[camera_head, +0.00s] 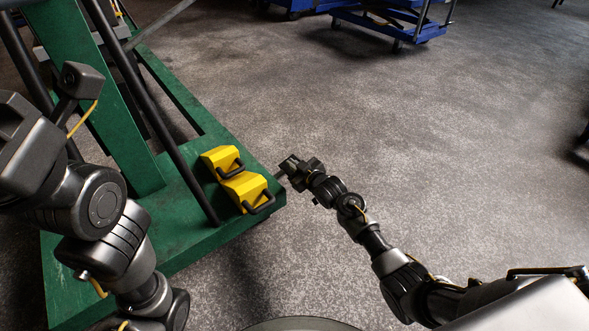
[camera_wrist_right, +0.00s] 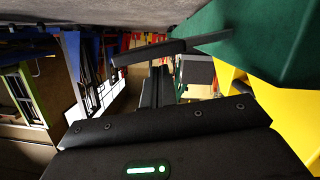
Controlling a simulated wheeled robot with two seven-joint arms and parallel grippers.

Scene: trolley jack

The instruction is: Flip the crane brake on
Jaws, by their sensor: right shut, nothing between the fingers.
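The green crane base (camera_head: 190,235) fills the left of the head view. It shows upside down at the right of the right wrist view (camera_wrist_right: 285,35). A black bar (camera_wrist_right: 150,52), possibly the brake lever, juts from the green edge in the wrist view; I cannot tell its setting. My right gripper (camera_head: 285,166) is just off the base's right corner. Its fingers (camera_wrist_right: 158,85) are shut and empty, close to the bar; I cannot tell whether they touch it. My left arm comes in at the left, its fingers out of view.
Two yellow blocks with black handles (camera_head: 221,160) (camera_head: 243,188) sit on the base near my right gripper. A dark strut (camera_head: 165,125) rises from the base. Blue trolleys (camera_head: 400,22) stand far back. The grey floor to the right is open.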

